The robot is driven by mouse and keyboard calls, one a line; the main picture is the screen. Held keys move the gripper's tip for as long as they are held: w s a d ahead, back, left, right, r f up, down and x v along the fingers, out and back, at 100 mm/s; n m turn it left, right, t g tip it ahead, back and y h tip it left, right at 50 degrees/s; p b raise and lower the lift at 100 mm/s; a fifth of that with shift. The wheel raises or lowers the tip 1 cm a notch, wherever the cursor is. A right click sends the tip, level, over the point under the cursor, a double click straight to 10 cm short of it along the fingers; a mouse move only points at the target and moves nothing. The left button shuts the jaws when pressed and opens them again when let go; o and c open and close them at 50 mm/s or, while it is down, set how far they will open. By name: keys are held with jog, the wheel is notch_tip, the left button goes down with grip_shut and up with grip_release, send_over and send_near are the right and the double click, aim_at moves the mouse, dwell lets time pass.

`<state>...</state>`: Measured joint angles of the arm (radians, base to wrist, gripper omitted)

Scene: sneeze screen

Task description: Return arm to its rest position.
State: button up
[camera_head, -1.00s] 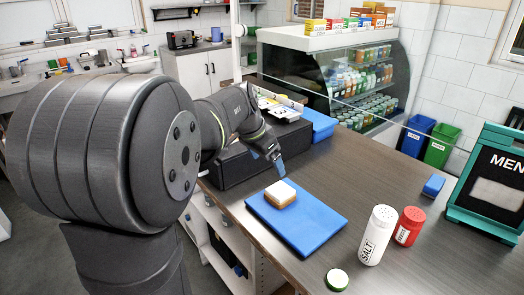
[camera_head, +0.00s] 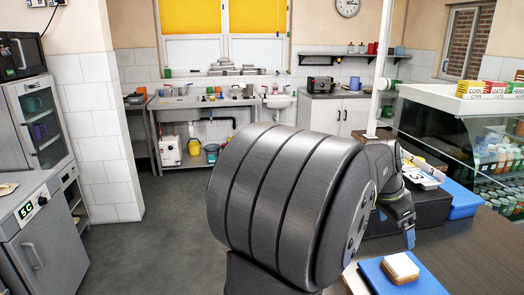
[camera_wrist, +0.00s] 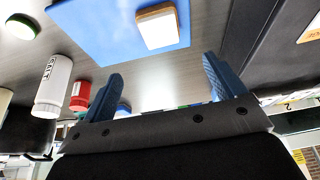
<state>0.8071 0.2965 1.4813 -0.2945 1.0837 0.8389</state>
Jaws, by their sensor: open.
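My gripper (camera_head: 409,238) hangs at the end of my bent arm, over the counter near its back. In the wrist view my gripper (camera_wrist: 162,74) has its two blue fingers well apart with nothing between them. A sandwich-like stack (camera_head: 402,266), pale on top with a brown lower layer, lies on a blue board (camera_head: 432,288) close to the fingertips. The wrist view also shows the sandwich (camera_wrist: 157,28) and the blue board (camera_wrist: 95,25). The fingers look clear of both.
A black box (camera_head: 415,212) with a white tray (camera_head: 424,176) stands behind the gripper, beside a blue container (camera_head: 462,200). A glass display case (camera_head: 470,130) is at right. A salt shaker (camera_wrist: 54,84) and red shaker (camera_wrist: 80,94) stand on the counter. Open floor (camera_head: 160,230) lies left.

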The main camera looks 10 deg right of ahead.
aim_at(401, 263)
jog(key=x, duration=1.4)
jog(key=shift+r, duration=0.2)
jog(key=v, duration=1.8)
jog(key=x, duration=1.8)
jog(key=shift+s+f, duration=0.1)
notch_tip(401, 263, up, 6)
jog(key=shift+d+r, duration=0.1)
jog(key=shift+r, duration=0.1)
jog(key=s+r+m, duration=0.1)
jog(key=s, duration=1.3)
jog(key=f, duration=0.5)
jog(key=w+f, duration=0.1)
jog(key=f, duration=0.2)
